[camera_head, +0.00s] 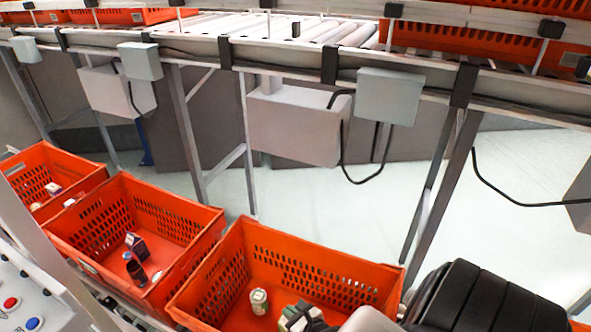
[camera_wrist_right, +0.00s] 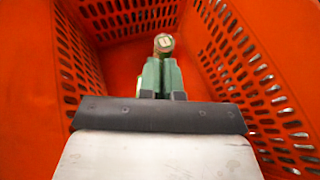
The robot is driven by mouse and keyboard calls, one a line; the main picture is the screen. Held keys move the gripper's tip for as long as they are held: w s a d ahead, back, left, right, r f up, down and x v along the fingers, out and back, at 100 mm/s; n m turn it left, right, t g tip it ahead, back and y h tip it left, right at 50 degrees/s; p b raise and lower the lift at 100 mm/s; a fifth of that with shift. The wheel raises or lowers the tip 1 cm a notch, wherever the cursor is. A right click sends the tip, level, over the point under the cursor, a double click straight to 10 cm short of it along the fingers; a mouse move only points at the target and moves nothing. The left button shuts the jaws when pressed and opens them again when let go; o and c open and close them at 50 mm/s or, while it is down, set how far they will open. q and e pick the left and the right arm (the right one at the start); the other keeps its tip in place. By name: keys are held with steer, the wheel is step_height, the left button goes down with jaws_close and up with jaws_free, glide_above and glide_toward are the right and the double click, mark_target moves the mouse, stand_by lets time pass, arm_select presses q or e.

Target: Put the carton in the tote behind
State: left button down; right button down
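A green-and-white carton (camera_head: 298,318) shows at the bottom edge of the head view, inside the nearest orange tote (camera_head: 330,262). It also appears in the right wrist view as a green shape (camera_wrist_right: 162,74). My right gripper (camera_wrist_right: 163,96) reaches down into this tote, with its dark fingertips at the near end of the carton. The palm bar hides most of the fingers, so I cannot tell whether they grip it or only stand around it. My left gripper is not in view.
A small can (camera_head: 259,301) stands in the same tote, just beyond the carton in the right wrist view (camera_wrist_right: 164,43). Another orange tote (camera_head: 183,213) to the left holds a small carton (camera_head: 136,244) and a dark cup (camera_head: 137,272). A conveyor frame (camera_head: 290,62) crosses behind.

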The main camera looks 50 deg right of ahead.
step_height(320, 180, down, 4)
steer(key=shift+w+r+b, duration=0.15)
steer(key=shift+r+b, duration=0.1)
steer(key=shift+b, duration=0.2)
steer(key=shift+f+b, duration=0.85)
steer(key=shift+f, duration=1.25)
steer(key=shift+f+b, duration=0.6)
steer(key=shift+b, duration=0.3)
steer(key=c, duration=1.3)
jaws_free()
